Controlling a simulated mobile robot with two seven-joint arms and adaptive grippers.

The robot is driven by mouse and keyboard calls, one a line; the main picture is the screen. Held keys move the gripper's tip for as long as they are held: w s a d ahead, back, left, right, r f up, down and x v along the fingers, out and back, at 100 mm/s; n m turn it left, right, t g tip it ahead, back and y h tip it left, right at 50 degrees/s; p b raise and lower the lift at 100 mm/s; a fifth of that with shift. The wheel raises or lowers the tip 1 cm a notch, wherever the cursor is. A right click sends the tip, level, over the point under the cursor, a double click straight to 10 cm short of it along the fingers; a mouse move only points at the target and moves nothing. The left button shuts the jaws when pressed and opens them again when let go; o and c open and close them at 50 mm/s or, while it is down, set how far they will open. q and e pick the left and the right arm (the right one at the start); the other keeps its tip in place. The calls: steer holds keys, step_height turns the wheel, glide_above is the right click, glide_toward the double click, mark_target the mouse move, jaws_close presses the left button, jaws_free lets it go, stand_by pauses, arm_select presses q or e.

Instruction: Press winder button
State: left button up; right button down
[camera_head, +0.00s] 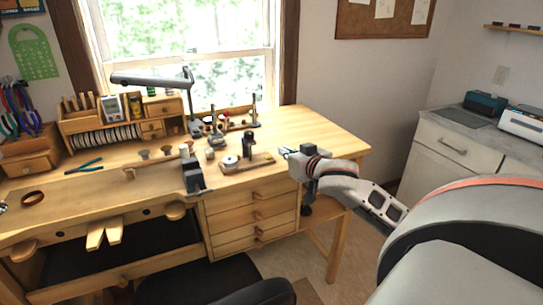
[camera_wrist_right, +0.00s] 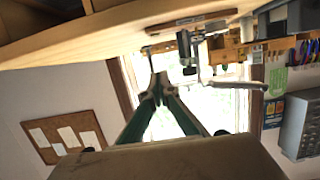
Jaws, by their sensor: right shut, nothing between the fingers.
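My right gripper (camera_head: 287,153) reaches in from the right, above the bench's right part; it is shut and empty. Its fingertips also meet in the right wrist view (camera_wrist_right: 158,88). Just left of it in the head view, a low wooden base carries a round silver-and-white piece (camera_head: 231,161) and a dark upright cylinder (camera_head: 249,141); this may be the winder. The fingertips look apart from it. No button can be made out. The right wrist view is upside down and shows a metal device with a crank (camera_wrist_right: 190,47) at the bench. My left gripper is not in view.
The wooden workbench (camera_head: 315,137) is bare at its right end. A dark vise-like tool (camera_head: 192,176) stands at its front edge, and small tools on stands (camera_head: 215,133) are behind. A lamp (camera_head: 150,77) hangs over the back. A black chair (camera_head: 205,278) is in front.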

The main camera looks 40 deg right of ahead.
glide_above(272, 161)
steer(key=shift+s+a+f+b, duration=0.1)
steer(key=shift+s+f+b, duration=0.1)
steer(key=shift+f, duration=0.35)
steer(key=shift+s+a+f+b, duration=0.1)
steer(key=shift+f+b, duration=0.1)
steer(key=shift+f, duration=0.35)
step_height(272, 161, down, 3)
steer(key=shift+w+r, duration=0.1)
steer(key=shift+w, duration=0.05)
steer(key=shift+f+b, duration=0.35)
steer(key=shift+f, duration=0.4)
steer(key=shift+d+r, duration=0.1)
